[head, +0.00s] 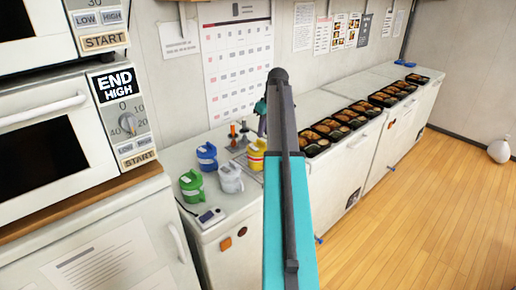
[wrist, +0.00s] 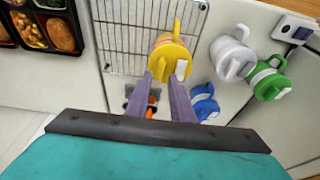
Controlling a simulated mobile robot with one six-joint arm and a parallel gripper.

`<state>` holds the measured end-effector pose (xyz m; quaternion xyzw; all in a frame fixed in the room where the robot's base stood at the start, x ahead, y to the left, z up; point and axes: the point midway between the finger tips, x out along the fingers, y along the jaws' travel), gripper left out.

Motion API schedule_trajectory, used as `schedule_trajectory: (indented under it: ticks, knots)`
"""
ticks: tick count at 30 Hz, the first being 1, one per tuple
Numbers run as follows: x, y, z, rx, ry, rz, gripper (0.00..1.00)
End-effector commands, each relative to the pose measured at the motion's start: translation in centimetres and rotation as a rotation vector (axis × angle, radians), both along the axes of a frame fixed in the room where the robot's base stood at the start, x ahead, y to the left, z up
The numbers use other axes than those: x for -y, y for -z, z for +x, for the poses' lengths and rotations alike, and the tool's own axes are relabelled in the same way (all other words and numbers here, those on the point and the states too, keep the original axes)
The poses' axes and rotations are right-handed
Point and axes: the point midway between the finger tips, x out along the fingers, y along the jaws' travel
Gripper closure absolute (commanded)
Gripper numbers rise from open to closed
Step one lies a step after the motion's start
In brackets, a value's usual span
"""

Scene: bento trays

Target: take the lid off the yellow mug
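The yellow mug (head: 257,152) stands on the counter in the head view, partly hidden behind my arm. In the wrist view the yellow mug (wrist: 174,47) is seen from above with its yellow lid on and a white patch near its lower right side. My gripper (wrist: 165,80) has its two grey fingers apart, with the tips at the near edge of the lid. Nothing is clearly held between them, and I cannot tell whether they touch the lid. In the head view my fingers cannot be made out.
A white mug (wrist: 232,57), a green mug (wrist: 269,79) and a blue mug (wrist: 204,103) stand to the right, close by. A wire rack (wrist: 125,35) lies beside the yellow mug. Orange-topped items (head: 233,131) stand behind. Bento trays (head: 340,122) line the counter to the right.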

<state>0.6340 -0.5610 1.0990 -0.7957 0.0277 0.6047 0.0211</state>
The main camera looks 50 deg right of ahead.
Motion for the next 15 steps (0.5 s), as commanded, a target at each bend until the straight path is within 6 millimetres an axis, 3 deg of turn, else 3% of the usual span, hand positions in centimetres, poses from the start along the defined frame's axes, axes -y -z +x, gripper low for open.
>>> schedule_trajectory:
  ticks: [15]
  knots:
    - [-0.1,3.9,1.3,-0.001,0.0,0.0,0.79]
